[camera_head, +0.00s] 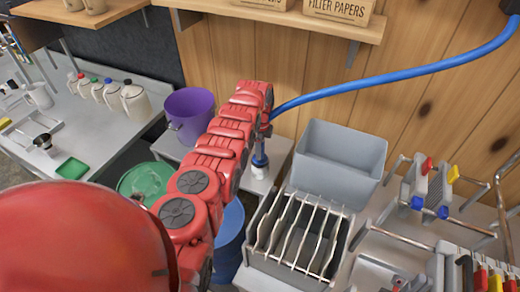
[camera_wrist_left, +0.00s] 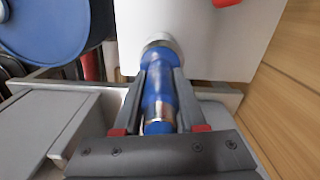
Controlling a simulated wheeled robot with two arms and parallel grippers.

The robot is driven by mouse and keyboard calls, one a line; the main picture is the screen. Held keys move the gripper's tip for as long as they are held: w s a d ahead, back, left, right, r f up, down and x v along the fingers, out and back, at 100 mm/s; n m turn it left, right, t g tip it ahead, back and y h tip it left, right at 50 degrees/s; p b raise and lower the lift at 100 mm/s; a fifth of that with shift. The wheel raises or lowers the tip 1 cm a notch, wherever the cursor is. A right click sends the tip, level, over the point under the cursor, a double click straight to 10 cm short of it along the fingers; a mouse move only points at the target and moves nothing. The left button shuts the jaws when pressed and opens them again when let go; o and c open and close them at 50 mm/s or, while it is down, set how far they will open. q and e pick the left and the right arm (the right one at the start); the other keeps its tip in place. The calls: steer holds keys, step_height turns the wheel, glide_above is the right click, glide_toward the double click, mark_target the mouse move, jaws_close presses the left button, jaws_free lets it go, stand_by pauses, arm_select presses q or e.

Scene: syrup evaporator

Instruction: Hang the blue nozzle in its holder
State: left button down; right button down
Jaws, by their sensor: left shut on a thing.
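My left gripper (camera_head: 264,130) reaches down at the end of the red arm, over the light table beside the wooden wall. It is shut on the blue nozzle (camera_head: 260,160), which it holds roughly upright. In the left wrist view the two dark fingers clasp the blue nozzle (camera_wrist_left: 158,92) from both sides. A pale metallic ring (camera_wrist_left: 160,42) shows at the nozzle's far end; I cannot tell whether it belongs to the nozzle or its holder. A blue hose (camera_head: 400,78) runs from the gripper to the upper right. My right gripper is not in view.
A grey bin (camera_head: 340,150) and a rack with metal dividers (camera_head: 300,235) stand right of the nozzle. A purple bucket (camera_head: 190,112) stands left, with a green tub (camera_head: 145,182) below it. A blue barrel (camera_head: 230,225) is under my arm. A shelf (camera_head: 290,15) hangs above.

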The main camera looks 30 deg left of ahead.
arm_select(q)
steer(key=shift+f, duration=0.4)
jaws_free()
steer(key=shift+s, duration=0.1)
steer(key=r+p, duration=0.5)
steer(key=shift+w+r, duration=0.15)
steer(key=shift+w, duration=0.15)
step_height(320, 180, up, 3)
steer(key=p, duration=0.2)
steer(key=shift+s+p, duration=0.1)
steer(key=shift+p, duration=0.25)
steer(key=shift+f, duration=0.25)
